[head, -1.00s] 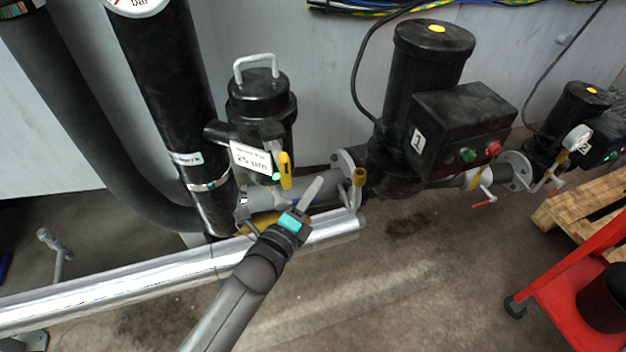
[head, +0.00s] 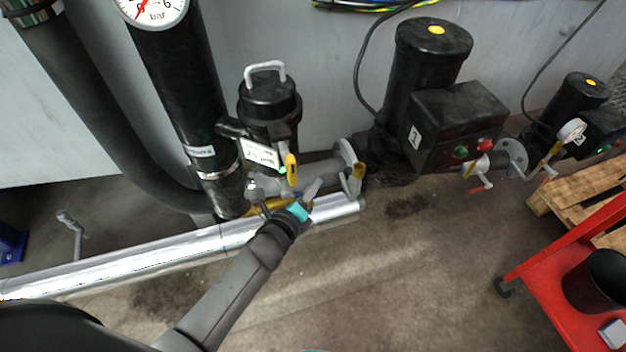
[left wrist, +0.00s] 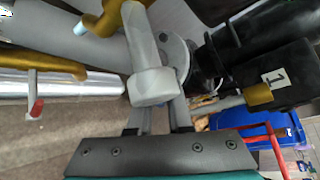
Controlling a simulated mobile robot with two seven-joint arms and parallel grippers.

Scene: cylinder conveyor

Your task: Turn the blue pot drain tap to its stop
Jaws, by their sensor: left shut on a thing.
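My left gripper (head: 312,192) reaches in below the black filter pot (head: 270,108), which has a grey bail handle and a white label. No blue pot shows. In the left wrist view my gripper's two fingers (left wrist: 158,116) are at the end of a light grey tap lever (left wrist: 150,65). The lever runs up to a brass tap body (left wrist: 120,14). The gripper is shut on this lever; the exact contact is partly hidden by the lever's thick end. In the head view my gripper covers most of the tap. My right gripper is in neither view.
A silver pipe (head: 120,265) runs below the pot. Another brass tap (head: 357,180) stands close right of my gripper. A yellow lever (head: 291,172) hangs at the pot. Pump 1 (head: 430,70), a red cart (head: 560,265) and a pallet (head: 560,195) are right. Floor in front is clear.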

